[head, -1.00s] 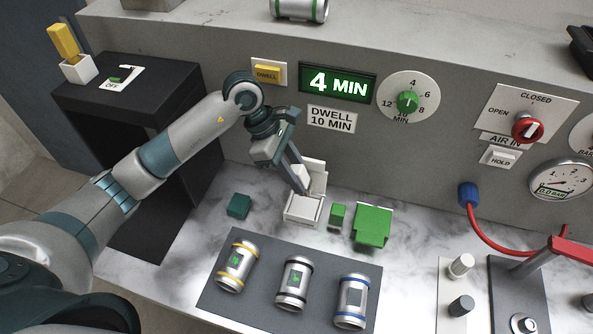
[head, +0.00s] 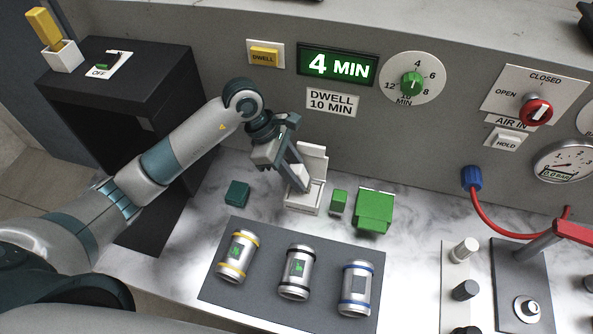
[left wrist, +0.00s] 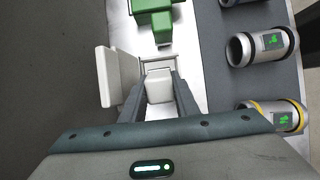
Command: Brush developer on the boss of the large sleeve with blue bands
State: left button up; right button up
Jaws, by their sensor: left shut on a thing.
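The sleeve with blue bands (head: 357,289) lies at the right end of the dark mat (head: 222,289); its upper face carries a plain dark grey patch, the boss (head: 359,284). My left gripper (head: 300,185) is shut on a white block (left wrist: 158,88) at the white holder (head: 303,205) behind the mat. The block sits between both fingers in the left wrist view, low at the holder; whether it still touches the holder I cannot tell. Whether bristles are under the block is hidden. My right gripper is not in view.
Sleeves with black bands (head: 296,272) and yellow bands (head: 238,257), both with green patches, share the mat. A teal block (head: 237,194), a small green block (head: 339,203) and a larger green piece (head: 374,210) flank the holder. A red hose (head: 492,220) and posts stand right.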

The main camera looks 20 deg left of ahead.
aim_at(300, 169)
pick_arm(q)
jog(key=shift+f+b, duration=0.5)
jog(key=shift+b, duration=0.05)
dwell(1.0)
dwell(0.7)
jog(key=shift+b, duration=0.3)
dwell(0.8)
jog(key=shift+f, duration=0.1)
dwell(1.0)
jog(key=shift+r+p, duration=0.85)
jog(key=shift+r, duration=1.6)
jog(key=shift+r+p, duration=0.35)
jog(key=shift+r, duration=0.9)
jog(key=shift+r, duration=0.1)
jog(key=shift+r, duration=0.1)
